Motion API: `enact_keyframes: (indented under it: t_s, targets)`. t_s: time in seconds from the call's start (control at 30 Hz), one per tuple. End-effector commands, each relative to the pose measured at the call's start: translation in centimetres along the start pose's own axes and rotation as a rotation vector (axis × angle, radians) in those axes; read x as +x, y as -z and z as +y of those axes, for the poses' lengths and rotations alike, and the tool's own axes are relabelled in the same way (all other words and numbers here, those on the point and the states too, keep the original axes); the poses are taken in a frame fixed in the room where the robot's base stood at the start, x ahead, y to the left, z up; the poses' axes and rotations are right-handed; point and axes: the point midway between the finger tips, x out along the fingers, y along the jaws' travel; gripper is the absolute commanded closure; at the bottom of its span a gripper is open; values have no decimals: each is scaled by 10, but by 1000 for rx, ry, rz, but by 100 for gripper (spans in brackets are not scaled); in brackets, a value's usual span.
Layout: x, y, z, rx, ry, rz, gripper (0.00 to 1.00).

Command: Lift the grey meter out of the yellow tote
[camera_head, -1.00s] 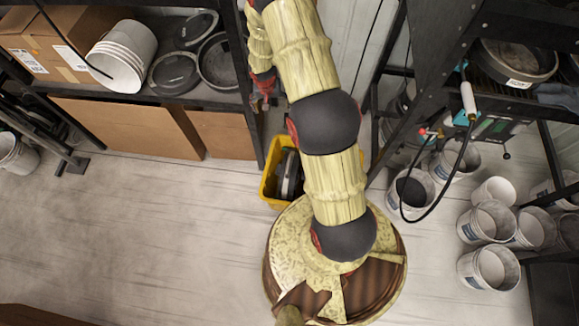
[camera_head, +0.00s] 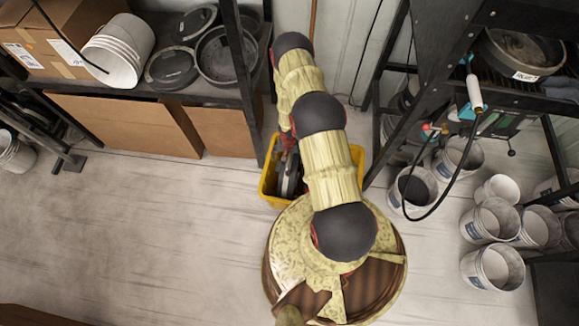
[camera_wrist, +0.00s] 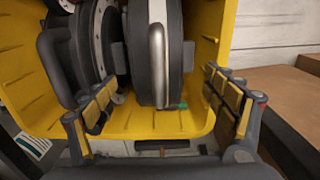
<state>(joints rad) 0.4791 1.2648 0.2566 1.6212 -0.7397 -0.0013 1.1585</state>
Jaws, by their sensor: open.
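The yellow tote (camera_head: 268,186) stands on the floor beside my base, partly hidden by my arm. The grey meter (camera_wrist: 172,50), a dark grey disc-like body with a silver rim, stands on edge in the tote, which fills much of the wrist view (camera_wrist: 215,30). A grey part also shows in the head view (camera_head: 290,180), mostly covered. My gripper (camera_wrist: 160,88) is open, with one finger on each side of the grey meter and visible gaps. A second dark round part with a pale ring (camera_wrist: 92,45) stands left of it, close to the left finger.
A dark rack (camera_head: 440,75) with a hanging cable and several white buckets (camera_head: 492,220) are to the right. The floor (camera_head: 150,240) at left is clear.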

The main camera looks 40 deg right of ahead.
Motion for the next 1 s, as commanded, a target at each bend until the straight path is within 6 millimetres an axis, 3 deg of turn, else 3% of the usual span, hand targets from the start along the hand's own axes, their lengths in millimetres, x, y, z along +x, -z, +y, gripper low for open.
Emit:
enact_keyframes:
  t_s: [0.33,0.5,0.77,1.0]
  targets:
    - [47,2,5,-1,-1,-1,15]
    - [61,2,5,-2,-1,0,15]
    - [62,2,5,-1,-1,0,15]
    - [62,2,5,-1,-1,0,28]
